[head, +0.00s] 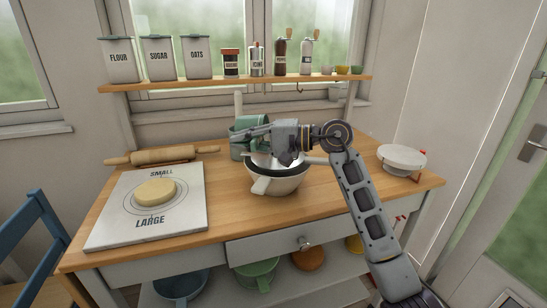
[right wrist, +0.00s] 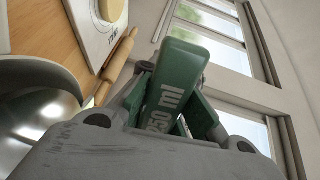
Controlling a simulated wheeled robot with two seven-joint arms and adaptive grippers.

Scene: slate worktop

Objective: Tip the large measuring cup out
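My right gripper (head: 240,135) reaches left above the pale mixing bowl (head: 278,185). In the right wrist view, a green piece marked 250 ml, the large measuring cup (right wrist: 172,92), stands between the fingers, and they look closed on it. The cup's hollow and contents are not clearly visible. In the head view a green vessel (head: 238,150) shows behind the gripper; I cannot tell whether it is part of the held cup. A shiny metal interior (right wrist: 35,120) shows at the left of the wrist view. My left gripper is not in view.
A white board (head: 110,222) with a round of dough (head: 155,193) lies at left, a rolling pin (head: 165,154) behind it. A white scale-like dish (head: 402,157) stands at right. A shelf (head: 205,82) with canisters and jars runs above. The front right worktop is clear.

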